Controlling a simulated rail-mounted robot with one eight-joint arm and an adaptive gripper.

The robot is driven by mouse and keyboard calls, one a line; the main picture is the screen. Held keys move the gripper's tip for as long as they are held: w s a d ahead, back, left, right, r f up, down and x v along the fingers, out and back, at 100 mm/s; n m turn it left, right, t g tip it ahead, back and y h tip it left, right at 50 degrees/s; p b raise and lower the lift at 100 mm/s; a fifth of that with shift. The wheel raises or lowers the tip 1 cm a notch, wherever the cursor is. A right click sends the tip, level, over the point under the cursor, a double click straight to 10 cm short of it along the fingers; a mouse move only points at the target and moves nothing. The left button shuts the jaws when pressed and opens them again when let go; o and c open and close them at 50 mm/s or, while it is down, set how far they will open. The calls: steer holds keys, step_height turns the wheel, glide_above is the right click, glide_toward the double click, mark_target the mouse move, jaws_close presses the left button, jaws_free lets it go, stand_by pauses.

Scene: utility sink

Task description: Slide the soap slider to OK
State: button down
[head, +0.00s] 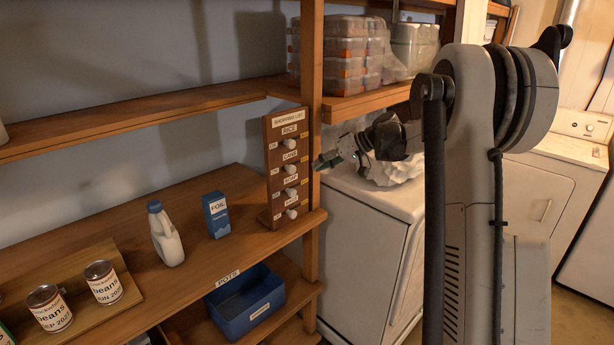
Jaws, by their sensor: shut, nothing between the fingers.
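A wooden shopping list board (273,195) stands upright at the right end of the middle shelf, against the post. It has several labelled rows, each with a white knob; the top two read RICE and CANS. The lower labels are too small to read surely; the third may be the soap row, with its knob (291,193) near the row's middle. My gripper (319,163) is shut and empty, just right of the board at about the second row's height. It appears apart from the knobs.
The wooden post (312,60) stands beside the board, close to my gripper. A blue bin (240,317) sits below. A white appliance (365,250) stands behind the post.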

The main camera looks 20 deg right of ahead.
steer(key=shift+v, duration=2.1)
steer(key=s+a+r+m+g+h+b, duration=0.1)
steer(key=s+a+r+h+b, duration=0.2)
steer(key=s+a, duration=1.45)
steer(key=s+a+f+h, duration=0.1)
steer(key=s+f+h, duration=0.1)
steer(key=s, duration=0.5)
steer(key=s+a+f+t+h+b, duration=0.1)
steer(key=s+a+f, duration=0.1)
steer(key=s+f, duration=0.3)
steer(key=s+a+f+h+b, duration=0.1)
steer(key=s+f, duration=0.3)
steer(key=s, duration=0.6)
steer(key=shift+s+a+h, duration=0.2)
steer(key=shift+h, duration=0.6)
